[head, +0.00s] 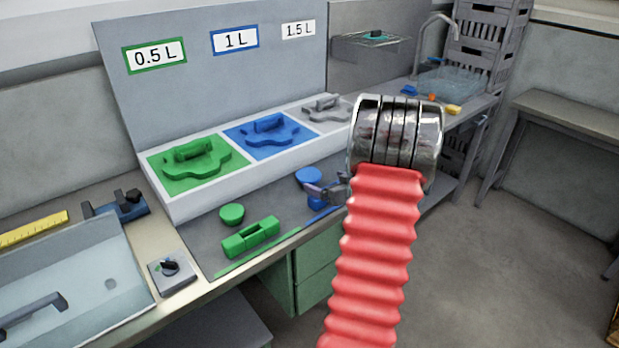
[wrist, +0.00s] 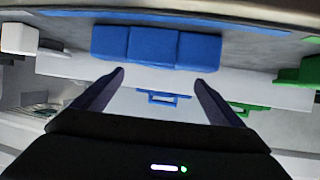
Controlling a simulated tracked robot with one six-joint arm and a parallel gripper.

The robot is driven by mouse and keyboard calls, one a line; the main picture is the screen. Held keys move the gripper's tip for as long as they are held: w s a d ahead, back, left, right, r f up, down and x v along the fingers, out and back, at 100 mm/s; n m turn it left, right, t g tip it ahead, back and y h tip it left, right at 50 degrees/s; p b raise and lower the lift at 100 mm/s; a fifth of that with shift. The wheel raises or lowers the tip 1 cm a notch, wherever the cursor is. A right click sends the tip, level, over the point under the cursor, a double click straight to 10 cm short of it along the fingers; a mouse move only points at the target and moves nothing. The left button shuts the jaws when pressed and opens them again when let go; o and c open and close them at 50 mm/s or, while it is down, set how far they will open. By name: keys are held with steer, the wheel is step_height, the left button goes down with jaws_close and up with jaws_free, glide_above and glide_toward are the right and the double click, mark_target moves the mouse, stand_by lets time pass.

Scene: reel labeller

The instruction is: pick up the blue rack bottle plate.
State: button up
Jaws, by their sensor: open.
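The blue rack bottle plate (head: 268,138) lies flat in the blue middle bay of the white rack, with a raised blue handle on top, under the 1 L sign. My gripper (head: 322,192) is in front of the rack, lower and to the right of the plate, partly behind my arm. In the wrist view my gripper (wrist: 159,77) is open and empty. A three-part blue block (wrist: 155,47) lies ahead of its fingers, apart from them as far as I can tell.
A green plate (head: 190,165) and a grey plate (head: 327,108) flank the blue one. On the counter are a green block (head: 250,237), a green round piece (head: 231,214) and a blue round piece (head: 308,175). A sink (head: 130,265) is at left.

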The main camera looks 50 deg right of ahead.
mark_target(311, 176)
steer(key=shift+x, duration=2.25)
steer(key=shift+x, duration=2.6)
steer(key=shift+a, duration=0.1)
steer(key=shift+c, duration=0.3)
steer(key=c, duration=1.1)
steer(key=shift+r, duration=0.2)
step_height(311, 176, up, 10)
steer(key=shift+f, duration=0.25)
steer(key=shift+r, duration=0.1)
